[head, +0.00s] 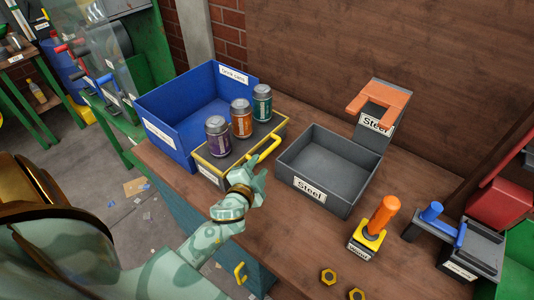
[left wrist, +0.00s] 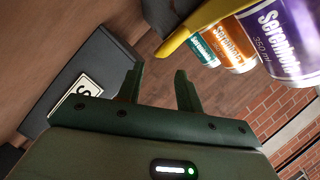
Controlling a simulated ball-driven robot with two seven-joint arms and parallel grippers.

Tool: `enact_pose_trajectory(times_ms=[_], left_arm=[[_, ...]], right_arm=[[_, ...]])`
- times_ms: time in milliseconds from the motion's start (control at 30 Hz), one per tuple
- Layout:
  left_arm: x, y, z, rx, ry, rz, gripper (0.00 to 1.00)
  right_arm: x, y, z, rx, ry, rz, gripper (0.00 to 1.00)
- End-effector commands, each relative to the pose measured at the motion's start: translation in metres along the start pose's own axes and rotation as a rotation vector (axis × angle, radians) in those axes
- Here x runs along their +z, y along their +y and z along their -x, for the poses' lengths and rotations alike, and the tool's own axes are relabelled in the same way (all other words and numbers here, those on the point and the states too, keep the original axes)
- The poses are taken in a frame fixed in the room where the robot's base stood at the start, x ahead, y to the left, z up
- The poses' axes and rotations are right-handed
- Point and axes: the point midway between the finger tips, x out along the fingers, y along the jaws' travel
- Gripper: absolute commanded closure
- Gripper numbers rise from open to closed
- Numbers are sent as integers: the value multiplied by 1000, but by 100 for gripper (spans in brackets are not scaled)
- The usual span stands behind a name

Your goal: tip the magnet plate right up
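The magnet plate (head: 237,157) is most likely the grey plate with a yellow edge beside the blue bin; its front label is partly hidden by my arm. It lies flat. A purple can (head: 218,137), an orange can (head: 241,119) and a teal can (head: 262,103) stand on it. Its yellow handle (head: 264,149) sticks out on the right side and also shows in the left wrist view (left wrist: 195,26). My left gripper (left wrist: 160,80) is open and empty, its fingertips just short of the handle. My right gripper is not in view.
A blue drink-cans bin (head: 167,123) stands behind the plate, and a grey Steel bin (head: 318,200) to its right. An orange upright lever (head: 383,215) and a blue-handled lever (head: 433,212) stand further right.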

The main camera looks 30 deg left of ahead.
Motion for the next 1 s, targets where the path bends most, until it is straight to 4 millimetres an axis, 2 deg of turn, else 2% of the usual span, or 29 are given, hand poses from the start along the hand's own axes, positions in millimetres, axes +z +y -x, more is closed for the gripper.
enact_pose_trajectory(times_ms=[100,300,500,733,767,867,900,1000], left_arm=[[0,1,-30,-1,1,-1,64],[1,2,-65,1,0,1,64],[0,1,-78,2,0,1,64],[0,1,-78,1,0,1,64],[0,1,-78,1,0,1,67],[0,1,-78,1,0,1,94],[0,1,-78,2,0,1,100],[0,1,-78,2,0,2,100]], right_arm=[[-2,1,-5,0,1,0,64],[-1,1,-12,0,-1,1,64],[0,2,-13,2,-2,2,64],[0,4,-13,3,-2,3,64],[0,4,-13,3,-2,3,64],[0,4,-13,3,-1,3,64],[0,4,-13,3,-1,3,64],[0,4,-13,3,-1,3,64]])
